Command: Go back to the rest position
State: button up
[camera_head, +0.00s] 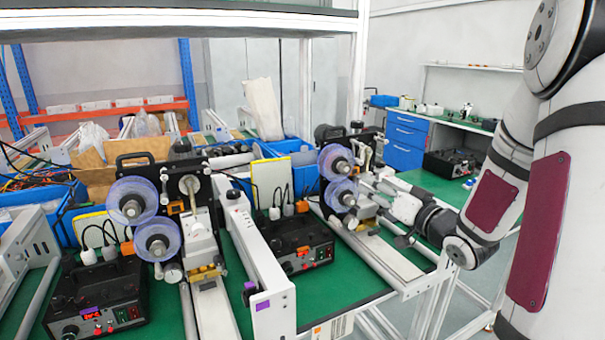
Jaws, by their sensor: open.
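My arm comes in from the right edge, bends down and reaches left over the bench. My gripper (371,187) is at its end, close to the right coder machine (352,208) with two clear purple-blue reels. The fingers are small here and partly lost against the machine's grey parts. They look open, and I see nothing held between them. I cannot tell whether they touch the machine.
A second coder machine (198,243) stands at left. Black control boxes (305,243) sit on the green bench top (360,292). A white rail (255,250) divides the rows. A shelf (180,22) hangs above. Blue drawers (405,143) stand behind; floor shows at right.

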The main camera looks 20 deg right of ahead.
jog(key=shift+w+a, duration=0.1)
jog(key=s+a+r+n+g+h, duration=0.1)
jog(key=s+a+r+g+h, duration=0.25)
jog(key=a+g, duration=0.4)
jog(key=s+a+f+n+g+y, duration=0.1)
jog(key=s+a+g, duration=0.2)
jog(key=s+a, duration=0.5)
jog(key=s+a+f+n+g+y, duration=0.1)
jog(key=s+a+n+g+y, duration=0.1)
jog(key=s+a, duration=0.7)
jog(key=s+g, duration=0.1)
jog(key=s, duration=0.5)
jog(key=shift+s+f, duration=0.15)
jog(key=shift+s, duration=0.2)
